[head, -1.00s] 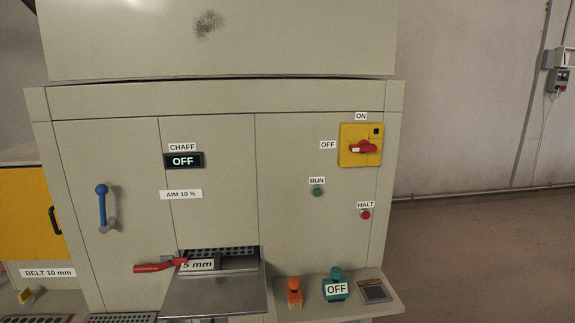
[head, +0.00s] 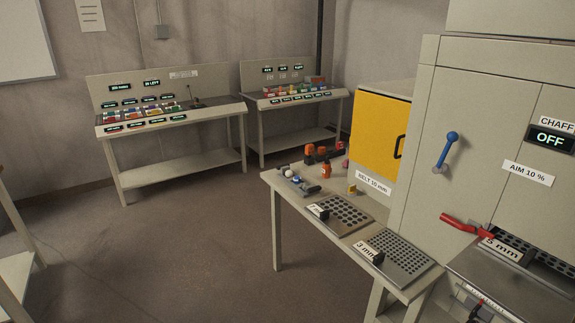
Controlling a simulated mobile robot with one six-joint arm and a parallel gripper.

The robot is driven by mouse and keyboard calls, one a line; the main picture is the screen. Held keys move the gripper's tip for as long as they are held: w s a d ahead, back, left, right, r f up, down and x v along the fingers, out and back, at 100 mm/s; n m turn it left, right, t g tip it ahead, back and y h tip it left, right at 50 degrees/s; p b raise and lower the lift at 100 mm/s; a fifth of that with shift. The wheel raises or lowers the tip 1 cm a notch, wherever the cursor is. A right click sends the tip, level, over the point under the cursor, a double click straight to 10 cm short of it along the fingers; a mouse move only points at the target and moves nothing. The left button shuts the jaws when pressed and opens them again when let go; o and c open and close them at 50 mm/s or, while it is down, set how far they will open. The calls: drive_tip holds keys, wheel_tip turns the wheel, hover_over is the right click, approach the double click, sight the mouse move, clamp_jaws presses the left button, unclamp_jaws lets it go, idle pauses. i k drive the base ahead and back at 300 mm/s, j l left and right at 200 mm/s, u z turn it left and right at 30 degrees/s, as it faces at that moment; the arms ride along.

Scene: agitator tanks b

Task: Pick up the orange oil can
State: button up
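A small upright orange object (head: 326,170), which looks like an oil can, stands on the side table (head: 290,207) left of the yellow door in the head view. It is too small to make out its spout or handle. An orange and black tool-like thing (head: 322,152) lies just behind it, very close. I cannot make out my gripper in this view.
Two perforated plates, marked 3 mm (head: 398,260) and another size (head: 340,214), lie on the table's front part. The cream machine (head: 480,130) with a red handle (head: 466,224) stands right. Two benches (head: 180,170) (head: 290,133) stand behind. Floor left of the table is clear.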

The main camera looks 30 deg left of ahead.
sight(326, 170)
drive_tip(key=u, duration=1)
drive_tip(key=i+j+z, duration=0.4)
drive_tip(key=i+j, duration=0.4)
drive_tip(key=i, duration=0.45)
drive_tip(key=i+j+z, duration=0.4)
drive_tip(key=i+j, duration=0.7)
